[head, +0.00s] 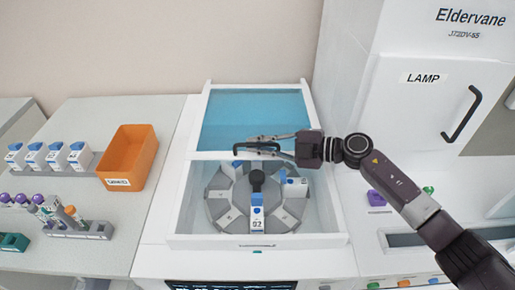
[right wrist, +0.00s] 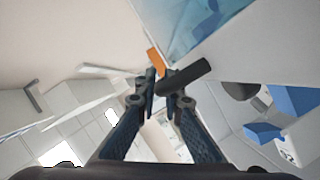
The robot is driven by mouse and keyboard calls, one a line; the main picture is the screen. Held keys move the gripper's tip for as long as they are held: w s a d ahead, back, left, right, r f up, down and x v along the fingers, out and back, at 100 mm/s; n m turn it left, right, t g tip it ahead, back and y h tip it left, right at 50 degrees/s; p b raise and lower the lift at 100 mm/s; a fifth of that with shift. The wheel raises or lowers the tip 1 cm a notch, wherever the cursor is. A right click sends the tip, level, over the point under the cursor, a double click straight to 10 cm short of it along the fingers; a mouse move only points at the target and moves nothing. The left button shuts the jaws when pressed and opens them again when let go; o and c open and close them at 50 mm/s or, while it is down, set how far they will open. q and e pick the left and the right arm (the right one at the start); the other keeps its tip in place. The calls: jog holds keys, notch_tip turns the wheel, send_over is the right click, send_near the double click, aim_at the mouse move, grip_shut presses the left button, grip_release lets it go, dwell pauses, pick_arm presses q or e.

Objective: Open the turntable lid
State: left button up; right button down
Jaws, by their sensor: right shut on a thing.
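The turntable lid (head: 255,108) is a translucent blue panel with a white front edge. It lies over the rear part of the white housing, and the front part is uncovered; I cannot tell whether it is tilted or slid back. Its black handle (head: 256,146) is on the front edge. My right gripper (head: 272,146) reaches in from the right and is shut on the handle. In the right wrist view the dark handle (right wrist: 184,76) lies between the fingertips (right wrist: 165,88). The grey turntable (head: 226,207) shows below, with a dark centre knob (head: 258,180). My left gripper is out of view.
A blue-and-white cartridge (head: 257,213) sits at the turntable's front, another (head: 294,187) at its right. An orange bin (head: 130,158), several cartridges and a tube rack (head: 80,230) are on the left. The tall white LAMP cabinet (head: 425,110) stands right, behind my arm.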

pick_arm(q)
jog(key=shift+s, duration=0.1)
pick_arm(e)
jog(key=c, duration=2.3)
grip_release()
notch_tip(320, 180, up, 10)
jog(key=shift+s+r, duration=0.1)
jog(key=shift+s, duration=0.05)
jog(key=shift+w, duration=0.2)
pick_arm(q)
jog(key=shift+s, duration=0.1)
pick_arm(e)
jog(key=shift+s, duration=0.15)
